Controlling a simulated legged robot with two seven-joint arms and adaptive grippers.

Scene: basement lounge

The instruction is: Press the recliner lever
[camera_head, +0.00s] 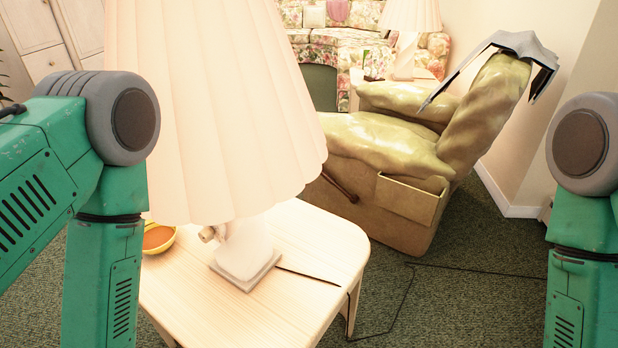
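A worn yellow-green recliner (384,143) stands right of centre behind the side table, its back to the right and its seat toward the left. The recliner lever (341,184) is a thin dark rod on its near side, just past the table's far edge and left of a side pocket (412,200). My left arm enters at the left and my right arm at the right edge, both with green links and grey joints. Neither gripper shows; both arms run out of the bottom of the view. Neither arm touches the recliner in this view.
A wooden side table (325,238) stands in front, bearing a large lamp (215,110) and a yellow bowl (159,238). A dark cord (405,300) lies on the green carpet. Open carpet (460,310) lies right of the table. A floral sofa (330,38) stands behind.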

